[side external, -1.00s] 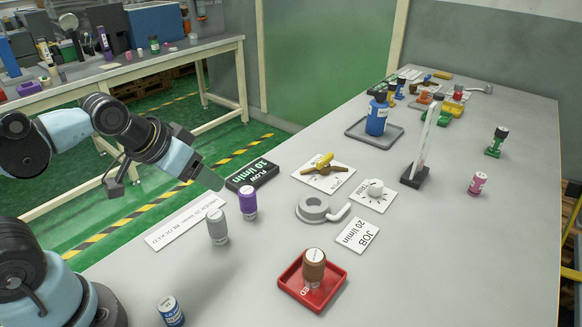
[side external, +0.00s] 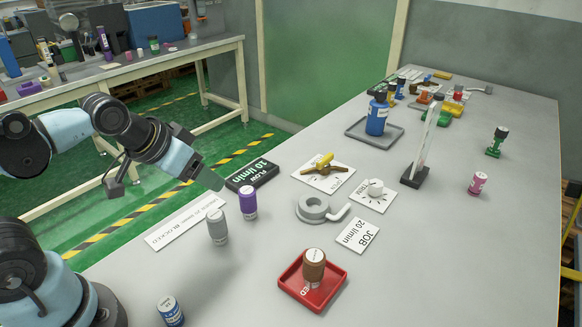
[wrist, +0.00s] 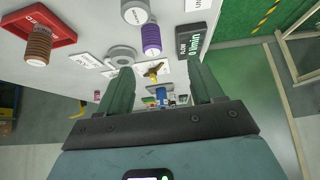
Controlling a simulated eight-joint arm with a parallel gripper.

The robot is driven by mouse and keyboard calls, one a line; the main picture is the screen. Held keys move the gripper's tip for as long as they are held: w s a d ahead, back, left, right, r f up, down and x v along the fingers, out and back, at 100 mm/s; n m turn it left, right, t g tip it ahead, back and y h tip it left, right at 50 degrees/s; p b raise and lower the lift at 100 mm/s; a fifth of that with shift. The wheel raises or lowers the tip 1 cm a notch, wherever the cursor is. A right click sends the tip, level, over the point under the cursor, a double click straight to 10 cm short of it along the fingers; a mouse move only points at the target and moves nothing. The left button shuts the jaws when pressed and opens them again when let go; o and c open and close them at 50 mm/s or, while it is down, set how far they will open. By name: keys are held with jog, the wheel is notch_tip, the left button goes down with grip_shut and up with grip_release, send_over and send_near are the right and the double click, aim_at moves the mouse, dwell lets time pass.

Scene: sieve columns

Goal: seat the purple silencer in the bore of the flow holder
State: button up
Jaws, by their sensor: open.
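The purple silencer (side external: 248,203) stands upright on the grey table, with a pale top, beside the grey silencer (side external: 217,226). It also shows in the wrist view (wrist: 151,40). The flow holder (side external: 314,208) is a grey ring with a bore and a side pipe, to the right of the purple silencer; its bore looks empty. It also shows in the wrist view (wrist: 121,56). My gripper (wrist: 160,78) is open and empty, its two fingers apart. In the side view it is above the table's left edge, up and left of the purple silencer.
A brown silencer (side external: 314,265) stands in a red tray (side external: 338,283) at the front. A black flow display (side external: 252,175), a lever valve card (side external: 324,172), a dial card (side external: 373,195) and a job card (side external: 357,235) surround the holder. A clear upright gauge (side external: 416,177) stands to the right.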

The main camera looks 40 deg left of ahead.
jog(key=shift+w, duration=0.1)
dwell(0.4)
jog(key=m+g+h, duration=0.2)
jog(key=m+g, duration=0.1)
jog(key=m, duration=0.2)
send_near(246, 190)
jog(key=shift+d+x, duration=0.25)
jog(key=shift+x, duration=1.45)
jog(key=shift+d+x, duration=0.2)
jog(key=shift+x, duration=1.55)
jog(key=shift+w+a+f, duration=0.1)
jog(key=shift+w+f, duration=0.2)
jog(key=shift+f, duration=0.45)
jog(key=shift+w+a+f, duration=0.1)
jog(key=shift+w+f, duration=0.2)
jog(key=shift+f, duration=0.4)
jog(key=shift+x, duration=1)
jog(key=shift+d, duration=0.1)
jog(key=shift+c, duration=0.3)
jog(key=c, duration=1)
